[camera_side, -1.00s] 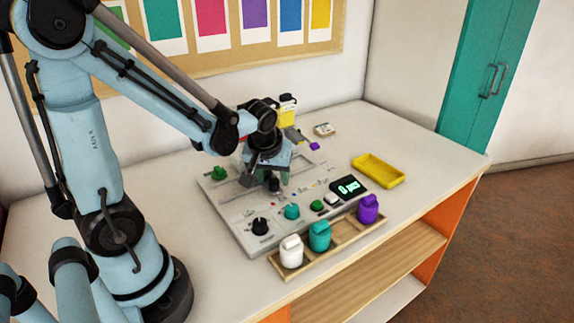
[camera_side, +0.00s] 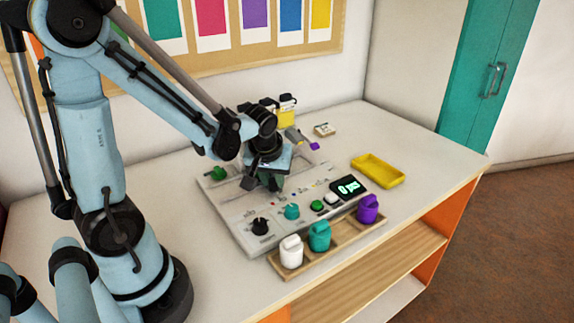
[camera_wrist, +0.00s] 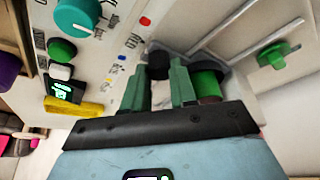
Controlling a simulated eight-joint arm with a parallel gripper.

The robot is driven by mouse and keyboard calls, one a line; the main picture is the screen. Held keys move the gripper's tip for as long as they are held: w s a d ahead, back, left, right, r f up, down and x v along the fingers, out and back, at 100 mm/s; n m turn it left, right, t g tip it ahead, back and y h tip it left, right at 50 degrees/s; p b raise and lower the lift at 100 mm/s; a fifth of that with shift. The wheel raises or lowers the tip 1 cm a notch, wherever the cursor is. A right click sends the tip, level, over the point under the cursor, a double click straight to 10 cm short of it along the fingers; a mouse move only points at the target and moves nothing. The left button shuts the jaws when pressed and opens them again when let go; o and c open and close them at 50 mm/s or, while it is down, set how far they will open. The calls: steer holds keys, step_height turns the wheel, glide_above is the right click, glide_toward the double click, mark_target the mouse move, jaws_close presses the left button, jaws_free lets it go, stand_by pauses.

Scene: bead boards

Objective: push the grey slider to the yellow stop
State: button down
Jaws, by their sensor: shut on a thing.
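My gripper (camera_side: 268,184) is low over the grey control board (camera_side: 232,224). In the wrist view its two green fingers (camera_wrist: 160,80) are shut on a dark grey knob (camera_wrist: 158,62), which appears to be the slider's grip. The fingers hide part of the knob, and my gripper hides it in the side view. Small coloured marks, including a red one (camera_wrist: 146,20) and a blue one (camera_wrist: 121,57), lie on the board beside it. I cannot make out the yellow stop with certainty.
The board also carries a black knob (camera_side: 260,226), a teal knob (camera_side: 291,212), a green button (camera_side: 317,205), a display (camera_side: 349,188) and a green handle (camera_side: 218,173). White (camera_side: 291,252), teal (camera_side: 319,237) and purple (camera_side: 368,209) jars stand in front. A yellow tray (camera_side: 394,179) lies right.

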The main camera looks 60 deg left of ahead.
steer(key=shift+w, duration=0.1)
steer(key=w, duration=1.2)
steer(key=shift+w, duration=0.35)
steer(key=c, duration=0.9)
jaws_free()
steer(key=shift+s, duration=0.1)
steer(key=v, duration=1.2)
